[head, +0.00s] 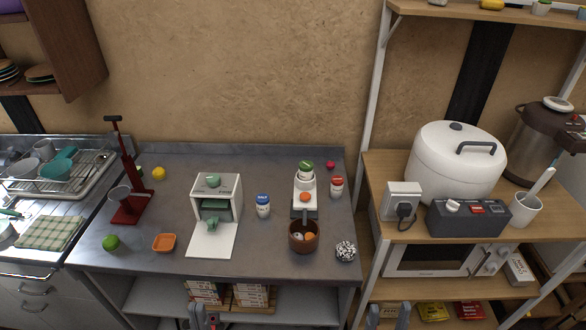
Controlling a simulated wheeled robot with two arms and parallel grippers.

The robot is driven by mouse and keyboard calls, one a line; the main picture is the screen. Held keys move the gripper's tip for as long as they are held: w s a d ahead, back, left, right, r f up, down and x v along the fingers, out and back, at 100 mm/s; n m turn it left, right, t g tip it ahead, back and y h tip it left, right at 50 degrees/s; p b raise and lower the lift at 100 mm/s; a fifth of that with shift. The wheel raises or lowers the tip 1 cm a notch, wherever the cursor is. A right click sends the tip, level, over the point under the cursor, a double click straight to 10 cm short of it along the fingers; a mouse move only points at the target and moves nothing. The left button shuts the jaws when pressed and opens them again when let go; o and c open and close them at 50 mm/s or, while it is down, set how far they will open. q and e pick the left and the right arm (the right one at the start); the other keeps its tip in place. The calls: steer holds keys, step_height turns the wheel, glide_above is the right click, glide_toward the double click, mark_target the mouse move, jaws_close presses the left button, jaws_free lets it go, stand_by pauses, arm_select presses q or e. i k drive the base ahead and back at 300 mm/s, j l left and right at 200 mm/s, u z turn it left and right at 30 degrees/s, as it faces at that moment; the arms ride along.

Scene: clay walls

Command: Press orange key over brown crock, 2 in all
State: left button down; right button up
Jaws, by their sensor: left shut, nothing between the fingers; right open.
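The orange key (305,197) is a small rounded button on the front of a white dispenser (298,184) with a green top, near the right side of the grey counter. The brown crock (303,247) stands below and in front of the key, under the dispenser's spout. A few small pale and orange pieces show inside the crock. My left gripper (198,316) is shut and empty at the bottom edge, left of the crock. My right gripper (388,316) is open and empty at the bottom edge, right of the crock. Neither gripper touches the dispenser.
A blue-labelled shaker (263,205) stands left of the dispenser and a red-labelled one (336,187) right of it. A speckled ball (345,251) lies right of the crock. A white box with an open flap (212,240) is further left. The counter's front strip is partly clear.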

mark_target(305, 196)
steer(key=i+l+u, duration=0.2)
steer(key=l, duration=0.15)
steer(key=i+l+u, duration=0.15)
steer(key=l, duration=0.2)
steer(key=i+l+u, duration=0.2)
steer(key=l, duration=0.2)
steer(key=k, duration=0.1)
